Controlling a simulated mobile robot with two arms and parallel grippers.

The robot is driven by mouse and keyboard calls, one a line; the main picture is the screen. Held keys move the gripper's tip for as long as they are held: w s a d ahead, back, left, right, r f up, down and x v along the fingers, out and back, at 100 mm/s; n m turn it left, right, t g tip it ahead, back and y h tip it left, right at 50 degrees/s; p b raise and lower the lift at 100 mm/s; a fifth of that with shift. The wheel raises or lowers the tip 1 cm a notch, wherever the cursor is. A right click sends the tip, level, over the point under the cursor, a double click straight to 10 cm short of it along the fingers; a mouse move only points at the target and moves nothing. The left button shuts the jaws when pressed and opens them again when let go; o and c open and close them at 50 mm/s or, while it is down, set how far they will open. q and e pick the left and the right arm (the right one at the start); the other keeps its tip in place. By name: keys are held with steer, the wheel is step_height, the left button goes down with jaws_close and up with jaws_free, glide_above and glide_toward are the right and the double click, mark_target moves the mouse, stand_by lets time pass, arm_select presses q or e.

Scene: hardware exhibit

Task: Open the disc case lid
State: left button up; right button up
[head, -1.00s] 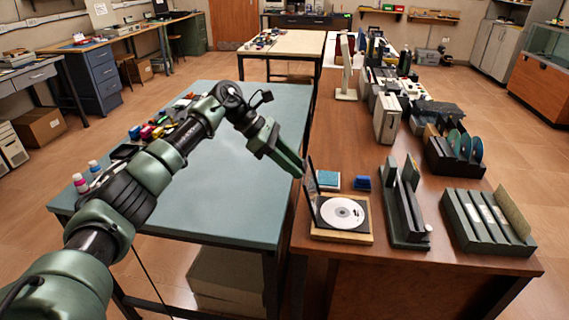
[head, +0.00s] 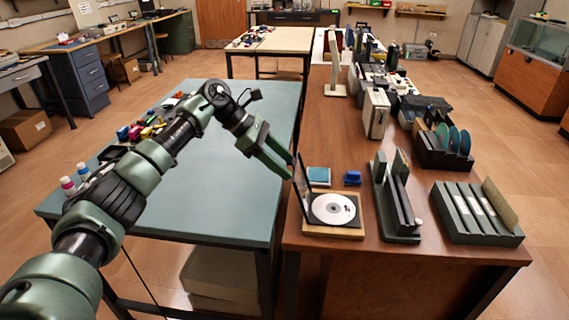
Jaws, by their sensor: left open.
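The disc case (head: 334,209) lies on a light wooden board (head: 333,231) at the near left corner of the brown table. A white disc (head: 333,208) sits in its dark tray. Its dark lid (head: 302,188) stands up, roughly upright, along the tray's left side. My left gripper (head: 288,168) is open, its fingers just left of the lid's upper part. I cannot tell whether they touch the lid. My right gripper is not in view.
A blue block (head: 352,178) and a teal square item (head: 319,175) lie behind the case. A dark slotted stand (head: 397,205) and a grey rack (head: 475,212) stand to its right. The green-grey table (head: 215,195) on the left is mostly clear.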

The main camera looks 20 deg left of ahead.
arm_select(q)
steer(key=p+v, duration=0.2)
steer(key=v, duration=0.5)
steer(key=shift+p, duration=0.3)
steer(key=shift+a+f, duration=0.1)
steer(key=shift+a, duration=0.1)
